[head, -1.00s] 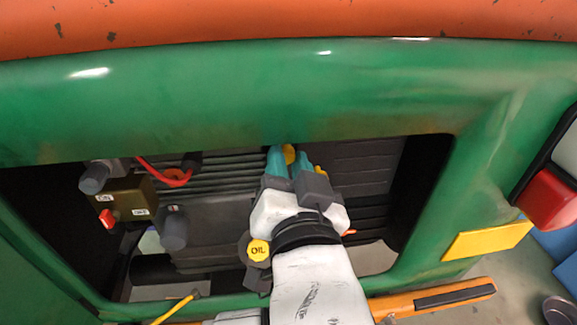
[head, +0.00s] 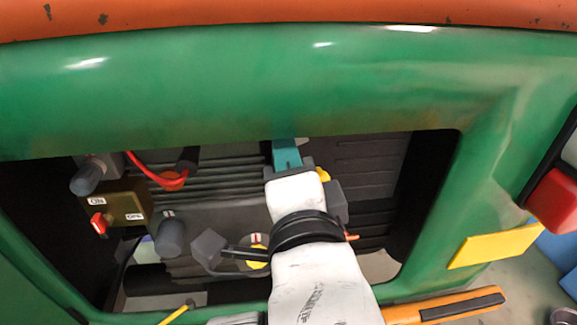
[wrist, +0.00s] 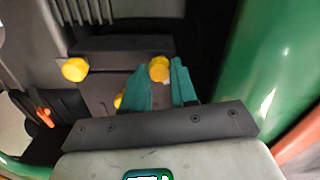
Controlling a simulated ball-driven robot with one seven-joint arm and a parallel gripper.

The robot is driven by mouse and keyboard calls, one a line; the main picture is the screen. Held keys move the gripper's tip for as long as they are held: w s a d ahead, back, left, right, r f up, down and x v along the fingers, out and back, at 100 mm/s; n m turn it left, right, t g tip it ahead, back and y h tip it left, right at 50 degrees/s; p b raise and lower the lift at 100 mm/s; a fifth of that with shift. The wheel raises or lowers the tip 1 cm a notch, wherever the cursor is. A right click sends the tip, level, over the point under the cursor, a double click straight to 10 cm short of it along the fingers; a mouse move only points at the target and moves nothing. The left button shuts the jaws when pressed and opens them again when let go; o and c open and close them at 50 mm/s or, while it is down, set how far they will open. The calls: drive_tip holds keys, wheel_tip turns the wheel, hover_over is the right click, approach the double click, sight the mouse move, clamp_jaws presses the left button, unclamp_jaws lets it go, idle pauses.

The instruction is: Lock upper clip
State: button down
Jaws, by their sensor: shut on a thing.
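My gripper (head: 286,150) reaches into the engine opening, its teal fingers seen edge-on in the head view. In the wrist view the teal fingers (wrist: 166,88) are on either side of a yellow clip knob (wrist: 159,68) and shut on it. I take this knob for the upper clip; it is hidden in the head view. A second yellow knob (wrist: 75,69) is to the left on the dark box (wrist: 104,90), and a third (wrist: 118,98) is partly behind the left finger. One yellow knob (head: 322,174) shows beside my gripper in the head view.
The green body frame (head: 230,100) surrounds the opening, close above my gripper. A brown switch box (head: 128,205) with a red switch, a red cable (head: 165,182) and a yellow oil cap (head: 257,262) lie to the left. The opening's right side is dark and clear.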

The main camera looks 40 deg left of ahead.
drive_tip(key=shift+m+b, duration=0.5)
drive_tip(key=shift+m, duration=1.7)
drive_tip(key=c, duration=0.9)
unclamp_jaws()
drive_tip(key=shift+d, duration=0.1)
drive_tip(key=p+v, duration=0.5)
drive_tip(key=v, duration=0.5)
drive_tip(key=shift+s+d, duration=0.2)
drive_tip(key=shift+s, duration=0.1)
